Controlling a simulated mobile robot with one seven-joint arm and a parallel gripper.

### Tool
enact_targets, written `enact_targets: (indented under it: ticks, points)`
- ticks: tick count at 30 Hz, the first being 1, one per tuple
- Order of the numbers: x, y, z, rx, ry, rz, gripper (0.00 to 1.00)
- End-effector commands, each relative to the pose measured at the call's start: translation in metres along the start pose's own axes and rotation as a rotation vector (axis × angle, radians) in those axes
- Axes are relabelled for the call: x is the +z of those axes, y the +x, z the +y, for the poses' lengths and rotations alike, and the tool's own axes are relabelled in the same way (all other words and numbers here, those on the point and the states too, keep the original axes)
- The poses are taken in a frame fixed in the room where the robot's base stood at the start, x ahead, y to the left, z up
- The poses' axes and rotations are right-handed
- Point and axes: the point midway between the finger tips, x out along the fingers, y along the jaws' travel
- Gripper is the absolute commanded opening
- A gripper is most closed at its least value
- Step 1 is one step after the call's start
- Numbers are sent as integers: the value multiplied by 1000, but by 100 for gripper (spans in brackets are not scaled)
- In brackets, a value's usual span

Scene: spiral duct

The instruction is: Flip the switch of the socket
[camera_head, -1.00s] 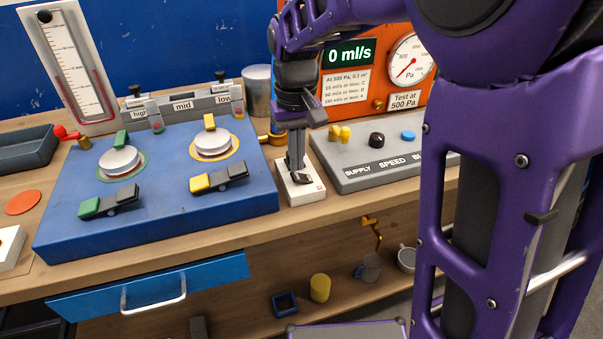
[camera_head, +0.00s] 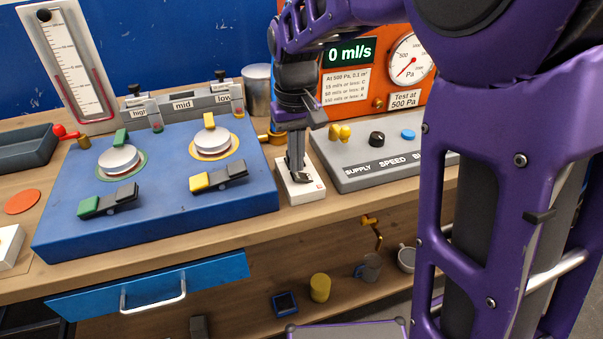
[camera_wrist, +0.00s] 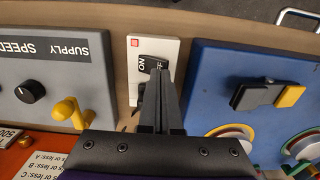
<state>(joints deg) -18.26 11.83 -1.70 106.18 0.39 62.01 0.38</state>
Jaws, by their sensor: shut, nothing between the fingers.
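The socket (camera_head: 312,192) is a small white block on the wooden bench, between the blue panel and the grey control box. In the wrist view the socket (camera_wrist: 133,46) shows a small red square and a dark rocker switch (camera_wrist: 153,62) marked ON, its other label partly covered. My gripper (camera_head: 299,178) points down over the socket, fingers shut with nothing between them. In the wrist view the fingertips (camera_wrist: 160,74) overlap the switch's edge; I cannot tell whether they press on it. The gripper hides part of the socket.
The blue panel (camera_head: 150,222) with knobs and clamps stands close on the left. The grey box (camera_head: 360,176) with a yellow supply handle (camera_head: 340,132) is close on the right. An orange meter unit (camera_head: 393,38) reading 0 ml/s stands behind. Bare bench lies in front.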

Motion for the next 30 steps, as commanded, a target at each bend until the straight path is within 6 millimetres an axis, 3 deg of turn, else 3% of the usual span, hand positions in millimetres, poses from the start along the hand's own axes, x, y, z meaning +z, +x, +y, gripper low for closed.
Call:
enact_targets:
  ticks: [30]
  points:
    - [0, 11, 0, 0, 0, 0, 0]
